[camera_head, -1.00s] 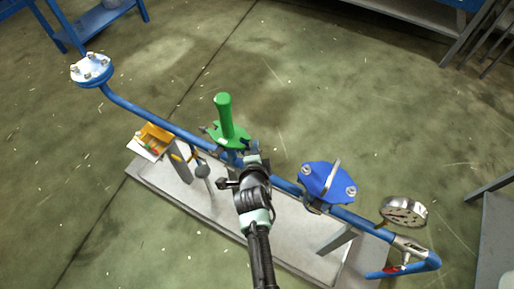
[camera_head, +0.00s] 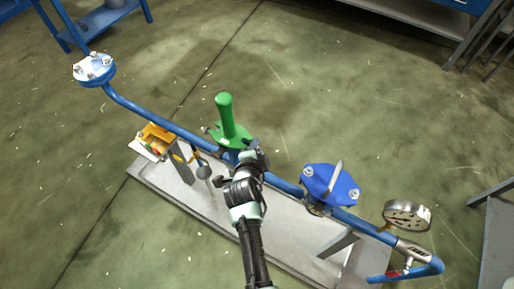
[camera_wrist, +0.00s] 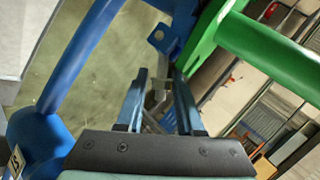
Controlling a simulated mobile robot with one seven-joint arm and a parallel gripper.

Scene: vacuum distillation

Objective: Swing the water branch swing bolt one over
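A green cap with an upright green handle (camera_head: 225,115) sits on the blue pipe, with small metal bolt parts at its edge (camera_head: 211,131). The green part also shows at the upper right of the wrist view (camera_wrist: 270,45). My gripper (camera_wrist: 161,76) is close beside it, fingers apart. A grey metal piece, perhaps a swing bolt (camera_wrist: 155,98), shows between or beyond the fingers; I cannot tell whether they touch it. A blue lug with a hole (camera_wrist: 160,36) is just past the fingertips. In the head view my wrist hides the fingers and the cap's near right side.
The blue pipe (camera_head: 150,118) runs along a grey base plate (camera_head: 290,235). A blue cover with bolts and a handle (camera_head: 330,185) and a pressure gauge (camera_head: 407,215) are to the right. A yellow box (camera_head: 156,137) is left. Open floor lies behind.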

